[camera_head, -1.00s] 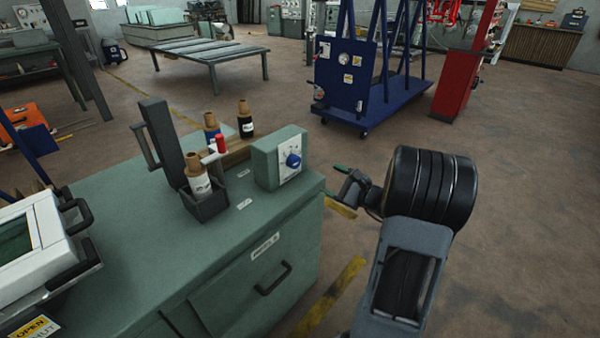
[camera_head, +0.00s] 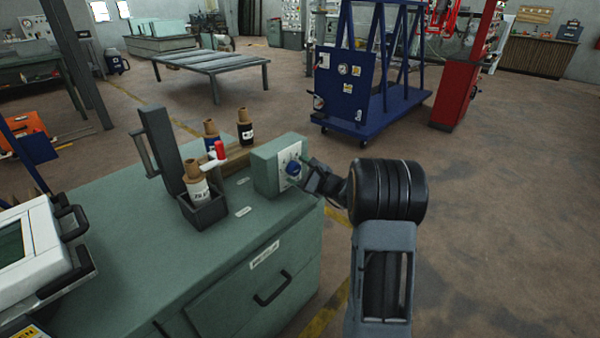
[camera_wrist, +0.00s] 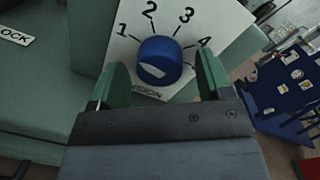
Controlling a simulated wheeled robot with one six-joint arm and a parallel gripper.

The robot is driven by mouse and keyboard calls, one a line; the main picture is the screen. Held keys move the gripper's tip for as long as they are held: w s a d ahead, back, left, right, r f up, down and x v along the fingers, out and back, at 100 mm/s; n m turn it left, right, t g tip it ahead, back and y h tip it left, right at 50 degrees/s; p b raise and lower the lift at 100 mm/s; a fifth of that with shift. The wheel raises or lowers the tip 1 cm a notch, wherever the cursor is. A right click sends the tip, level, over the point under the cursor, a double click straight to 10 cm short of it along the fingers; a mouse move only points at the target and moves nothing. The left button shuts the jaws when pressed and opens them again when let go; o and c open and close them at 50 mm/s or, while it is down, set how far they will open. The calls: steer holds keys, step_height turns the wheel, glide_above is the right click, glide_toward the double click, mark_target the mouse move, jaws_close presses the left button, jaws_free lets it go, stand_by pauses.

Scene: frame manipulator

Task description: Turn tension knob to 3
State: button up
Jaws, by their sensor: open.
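The blue tension knob (camera_wrist: 160,60) sits on a white dial plate (camera_wrist: 122,40) with the numbers 1, 2, 3 and 4 in an arc. A pale pointer mark shows on the knob's lower left face in the wrist view. In the head view the knob (camera_head: 293,169) is on the front of a green box (camera_head: 266,167) at the cabinet's right end. My gripper (camera_wrist: 162,80) is open, with one green fingertip on each side of the knob. I cannot tell whether either finger touches it.
The green cabinet top (camera_head: 150,255) lies to the left, with a black holder (camera_head: 203,209) and several thread cones on it. A blue wheeled frame (camera_head: 345,88) and a red post (camera_head: 457,90) stand behind. The floor at right is clear.

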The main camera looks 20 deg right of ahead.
steer(key=c, duration=0.9)
steer(key=shift+m, duration=0.3)
steer(key=m+p, duration=0.2)
steer(key=m, duration=0.1)
steer(key=shift+r, duration=0.1)
steer(key=m+p, duration=0.3)
steer(key=m, duration=0.1)
steer(key=shift+m+t, duration=0.3)
steer(key=shift+m, duration=0.1)
steer(key=m+p, duration=0.3)
steer(key=m, duration=0.1)
steer(key=shift+m+p, duration=0.3)
steer(key=shift+m+h+p, duration=0.3)
steer(key=shift+m+p, duration=0.65)
steer(key=shift+m, duration=0.55)
